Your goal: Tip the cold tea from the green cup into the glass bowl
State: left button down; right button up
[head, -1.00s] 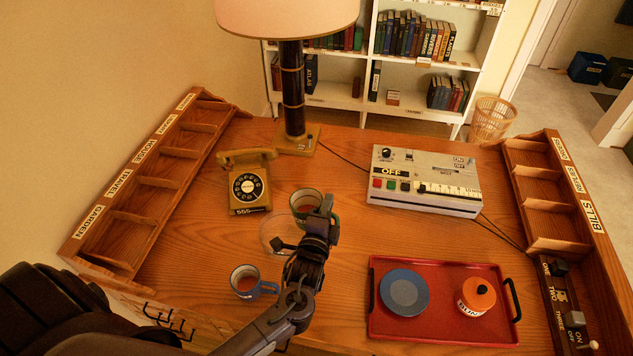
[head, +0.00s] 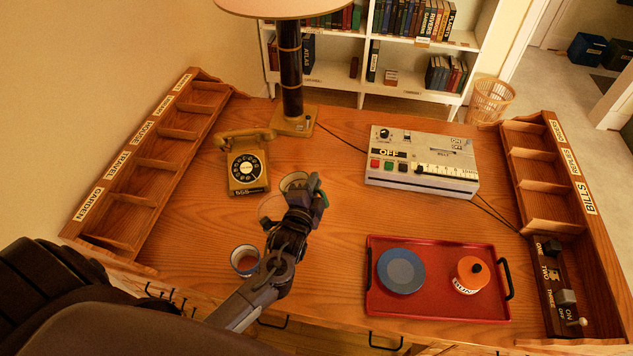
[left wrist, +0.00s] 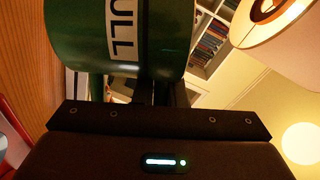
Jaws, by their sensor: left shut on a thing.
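The green cup (head: 292,182) is mostly hidden behind my left gripper (head: 312,192) in the head view. The gripper is shut on it. The cup's pale rim shows left of the fingers, and I cannot make out the tea or the exact tilt. In the left wrist view the green cup (left wrist: 70,35) fills the upper left, with a white label ending in "ULL". The clear glass bowl (head: 270,207) stands on the desk just left of and nearer than the cup, partly hidden by my gripper. My right gripper is out of view.
A blue cup (head: 245,260) stands nearer than the bowl. A yellow telephone (head: 248,172) and lamp base (head: 293,122) are behind. A grey machine (head: 422,165) and red tray (head: 440,303) are to the right. Bare desk lies between gripper and tray.

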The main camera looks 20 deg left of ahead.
pick_arm(q)
jog(key=shift+w+f+n+b, duration=0.1)
jog(key=shift+f+n+b, duration=0.3)
jog(key=shift+f+b, duration=0.75)
jog(key=shift+a+f+n+g+b, duration=0.15)
jog(key=shift+f+n+b, duration=0.15)
jog(key=shift+f, duration=0.35)
jog(key=shift+a+f+n+g+b, duration=0.15)
jog(key=shift+f+n+b, duration=0.15)
jog(key=shift+f, duration=0.35)
jog(key=shift+a+f+n+h, duration=0.2)
jog(key=shift+f+n+h, duration=0.2)
jog(key=shift+f+n, duration=0.15)
jog(key=shift+w+a+f+n+g+h+b, duration=0.1)
jog(key=shift+a+f+n+g+h+b, duration=0.25)
jog(key=shift+n, duration=0.2)
jog(key=shift+w+a+f+n+h, duration=0.1)
jog(key=shift+a+f+n+h, duration=0.3)
jog(key=shift+a+n, duration=0.45)
jog(key=shift+d+r+n+g, duration=0.1)
jog(key=shift+r+n+g, duration=0.1)
jog(key=shift+n+g, duration=0.05)
jog(key=shift+f, duration=0.15)
